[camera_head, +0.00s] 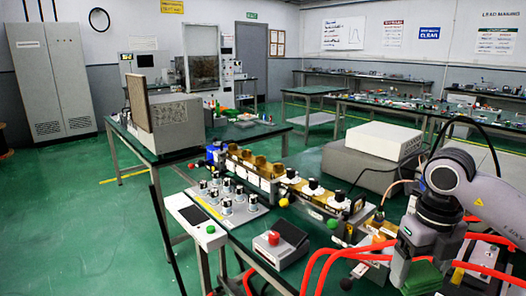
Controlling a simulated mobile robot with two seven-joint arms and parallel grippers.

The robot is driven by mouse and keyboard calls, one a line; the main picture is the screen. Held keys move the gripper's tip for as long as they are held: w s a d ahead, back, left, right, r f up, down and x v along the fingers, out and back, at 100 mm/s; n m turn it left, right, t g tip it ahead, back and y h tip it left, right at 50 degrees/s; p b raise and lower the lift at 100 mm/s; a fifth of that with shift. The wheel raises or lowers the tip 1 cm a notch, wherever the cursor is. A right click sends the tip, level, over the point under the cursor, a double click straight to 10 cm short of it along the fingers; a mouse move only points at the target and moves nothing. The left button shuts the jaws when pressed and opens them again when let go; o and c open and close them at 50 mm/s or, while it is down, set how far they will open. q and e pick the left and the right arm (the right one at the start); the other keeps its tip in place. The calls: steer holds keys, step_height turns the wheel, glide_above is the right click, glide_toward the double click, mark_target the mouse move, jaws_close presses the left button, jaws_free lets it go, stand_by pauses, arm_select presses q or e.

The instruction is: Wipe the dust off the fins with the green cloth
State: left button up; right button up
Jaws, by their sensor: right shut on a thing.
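My right gripper (412,262) is at the lower right, pointing down, and is shut on the green cloth (424,277). The cloth hangs low near the bottom edge of the picture, over the area with the red hoses. I cannot clearly make out the fins or any dust; the arm and gripper hide part of the lower right. My left gripper is not in view.
Red hoses (322,262) loop around the gripper. A bench (240,236) carries a row of white and brass parts (268,172), black-and-white knobs (226,206) and a red-button box (280,243). A white-topped box (371,140) stands behind. Green floor (60,220) is clear at left.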

mark_target(407, 283)
steer(key=n, duration=0.3)
steer(key=shift+s+a+f+n, duration=0.2)
steer(key=shift+a+f+n, duration=0.1)
steer(key=shift+a, duration=0.05)
steer(key=n, duration=0.3)
steer(key=a+f+n, duration=0.1)
steer(key=n, duration=0.1)
steer(key=shift+s, duration=0.3)
steer(key=n, duration=0.3)
steer(key=a+n, duration=0.1)
steer(key=n, duration=0.1)
steer(key=shift+s+f, duration=0.35)
steer(key=n, duration=0.4)
steer(key=shift+s+a+f+p, duration=0.25)
steer(key=shift+a+f+p, duration=0.05)
steer(key=shift+a+p, duration=0.05)
steer(key=s+a+f+n, duration=0.1)
steer(key=n, duration=0.4)
steer(key=s+a+f+n, duration=0.1)
steer(key=n, duration=0.5)
steer(key=s+a+n, duration=0.1)
steer(key=n, duration=0.4)
steer(key=shift+s+f+n, duration=0.1)
steer(key=shift+f+n, duration=0.3)
steer(key=shift+a, duration=0.1)
